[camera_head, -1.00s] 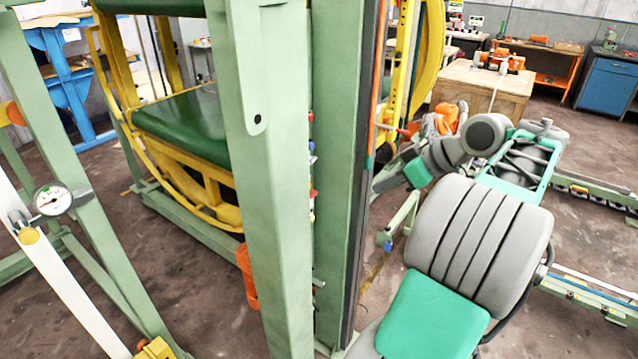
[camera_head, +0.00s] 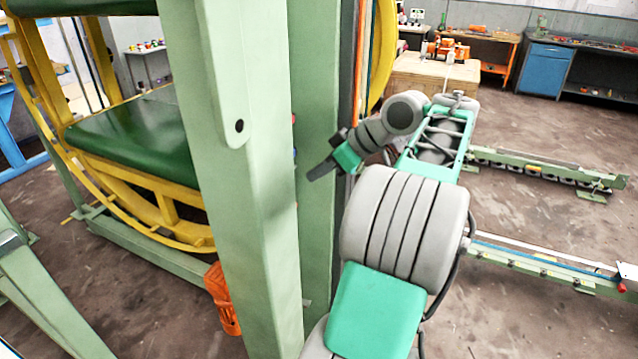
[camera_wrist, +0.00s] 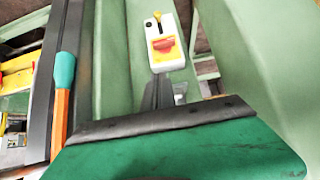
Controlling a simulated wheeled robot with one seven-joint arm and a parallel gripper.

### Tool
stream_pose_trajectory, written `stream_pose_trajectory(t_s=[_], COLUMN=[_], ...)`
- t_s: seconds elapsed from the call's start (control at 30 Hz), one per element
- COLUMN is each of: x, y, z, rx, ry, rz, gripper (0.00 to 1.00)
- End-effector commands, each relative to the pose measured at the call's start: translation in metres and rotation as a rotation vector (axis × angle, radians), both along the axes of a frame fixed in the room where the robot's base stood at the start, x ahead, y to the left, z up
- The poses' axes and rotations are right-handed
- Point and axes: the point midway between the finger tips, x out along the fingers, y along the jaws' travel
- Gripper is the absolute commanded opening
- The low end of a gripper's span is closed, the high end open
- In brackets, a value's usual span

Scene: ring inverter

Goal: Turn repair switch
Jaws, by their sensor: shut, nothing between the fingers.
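A switch box (camera_wrist: 176,62) with a white body, a yellow plate and a red knob (camera_wrist: 164,45) shows in the wrist view, on a pale green post. A small yellow part sticks up at its top. My gripper (camera_wrist: 160,82) is shut and empty, its dark fingers pointing toward the lower end of the box; I cannot tell whether they touch it. In the head view my gripper (camera_head: 318,174) is in front of the green post, and I cannot make out the switch box there.
Thick green posts (camera_head: 245,180) stand close on the left of my arm. A yellow ring frame (camera_head: 150,225) with a green padded platform (camera_head: 130,140) is behind them. An orange item (camera_head: 222,300) hangs low on the post. Rails (camera_head: 540,170) lie on the floor at right.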

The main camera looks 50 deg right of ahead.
Motion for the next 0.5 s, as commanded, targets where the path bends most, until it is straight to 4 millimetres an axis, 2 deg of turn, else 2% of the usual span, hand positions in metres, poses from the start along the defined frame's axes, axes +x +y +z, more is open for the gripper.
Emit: stream_pose_trajectory(t_s=[0.03, 0.27, 0.4, 0.5], x=[0.007, 0.041, 0.042, 0.041], y=[0.003, 0.017, 0.017, 0.016], z=[-0.02, -0.045, -0.068, -0.078], rx=[-0.002, 0.003, 0.002, 0.001], ry=[-0.001, 0.001, 0.001, 0.0], rz=[0.005, 0.006, 0.004, 0.003], gripper=[0.0, 0.0, 0.0, 0.0])
